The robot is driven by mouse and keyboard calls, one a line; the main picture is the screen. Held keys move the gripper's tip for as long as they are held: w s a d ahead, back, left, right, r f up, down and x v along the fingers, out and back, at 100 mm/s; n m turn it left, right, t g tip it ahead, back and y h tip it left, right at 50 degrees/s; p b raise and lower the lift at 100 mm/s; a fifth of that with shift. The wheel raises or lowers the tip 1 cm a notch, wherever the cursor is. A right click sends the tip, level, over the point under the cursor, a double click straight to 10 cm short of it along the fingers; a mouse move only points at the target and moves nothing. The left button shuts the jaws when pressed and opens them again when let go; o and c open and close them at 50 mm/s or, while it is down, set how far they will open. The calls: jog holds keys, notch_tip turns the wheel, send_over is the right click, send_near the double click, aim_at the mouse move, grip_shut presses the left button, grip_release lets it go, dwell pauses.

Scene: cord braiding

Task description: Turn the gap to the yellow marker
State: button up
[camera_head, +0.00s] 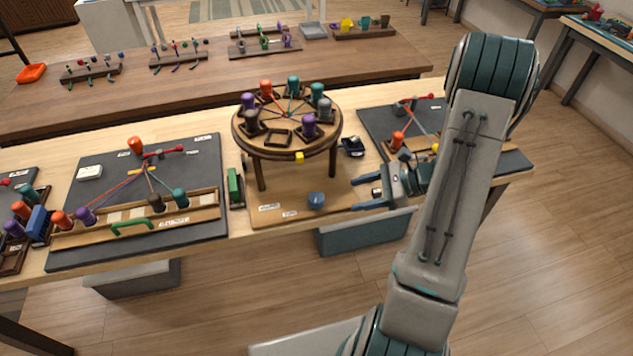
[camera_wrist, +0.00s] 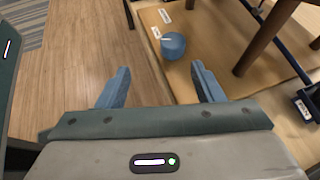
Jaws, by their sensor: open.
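The round braiding disc (camera_head: 268,150) stands on legs on a wooden board. It carries several coloured bobbins in square holders. A blue knob (camera_head: 316,200) is on the board below. My gripper (camera_head: 354,194) is open and empty, right of the knob. In the wrist view the knob (camera_wrist: 173,46) lies beyond the fingertips, between their lines and apart from them.
A dark mat (camera_head: 100,225) with a bobbin rack is at left. A green block (camera_head: 235,187) stands left of the disc's legs. A grey bin (camera_head: 365,231) is below the table's front edge. A small dark holder (camera_head: 352,147) is near the disc's right side.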

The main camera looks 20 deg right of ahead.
aim_at(320, 197)
jog(key=shift+m+t, duration=0.6)
jog(key=shift+m, duration=0.2)
jog(key=p+x, duration=0.1)
jog(key=x, duration=0.3)
jog(key=p+x, duration=0.1)
jog(key=x, duration=0.3)
jog(key=w+p+x, duration=0.1)
jog(key=x, duration=0.3)
jog(key=shift+w+f, duration=0.15)
jog(key=shift+f, duration=0.15)
jog(key=c, duration=1)
